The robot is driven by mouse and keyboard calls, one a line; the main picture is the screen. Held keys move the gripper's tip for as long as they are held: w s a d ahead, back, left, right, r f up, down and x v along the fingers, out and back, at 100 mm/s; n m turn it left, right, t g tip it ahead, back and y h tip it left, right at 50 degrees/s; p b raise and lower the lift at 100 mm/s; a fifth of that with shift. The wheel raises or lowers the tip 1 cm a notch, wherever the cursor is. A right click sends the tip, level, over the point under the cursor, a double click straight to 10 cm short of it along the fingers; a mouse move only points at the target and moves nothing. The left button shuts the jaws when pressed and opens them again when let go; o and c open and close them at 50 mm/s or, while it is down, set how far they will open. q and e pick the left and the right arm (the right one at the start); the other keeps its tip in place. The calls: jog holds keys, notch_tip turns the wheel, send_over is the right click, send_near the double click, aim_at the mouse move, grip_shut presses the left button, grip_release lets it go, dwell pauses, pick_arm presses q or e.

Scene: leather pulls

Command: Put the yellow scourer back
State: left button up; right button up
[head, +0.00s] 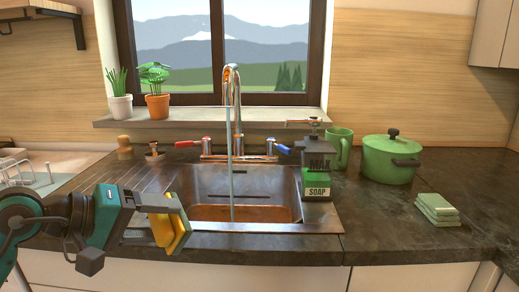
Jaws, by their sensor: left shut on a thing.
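The yellow scourer (166,230) is held in my left gripper (168,208), over the front left edge of the sink. The gripper is shut on it, and the fingers cover its upper part. The scourer is tilted and hangs down from the fingers. My right gripper is not in view.
The sink (285,180) has water running from the tap (238,110). A soap dispenser (317,175) stands at its right rim. A green mug (340,148), green pot (389,160) and folded green cloths (437,209) are on the right counter. A dish rack (22,175) is at left.

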aim_at(157, 248)
pick_arm(q)
jog(key=s+a+f+m+b, duration=0.1)
jog(key=s+a+f+b, duration=0.1)
jog(key=s+f+b, duration=0.5)
jog(key=shift+g+h, duration=0.4)
jog(key=shift+g, duration=0.1)
jog(key=r+p, duration=0.2)
jog(key=p, duration=0.5)
jog(key=w+r+p, duration=0.1)
jog(key=r+p, duration=0.2)
jog(key=p, duration=0.4)
jog(key=shift+d+r, duration=0.1)
jog(key=r+p, duration=0.1)
jog(key=p, duration=0.2)
jog(key=shift+r, duration=0.1)
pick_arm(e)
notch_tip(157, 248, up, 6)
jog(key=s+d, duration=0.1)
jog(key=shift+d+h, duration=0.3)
pick_arm(q)
jog(key=shift+d+m, duration=0.1)
jog(key=shift+m, duration=0.2)
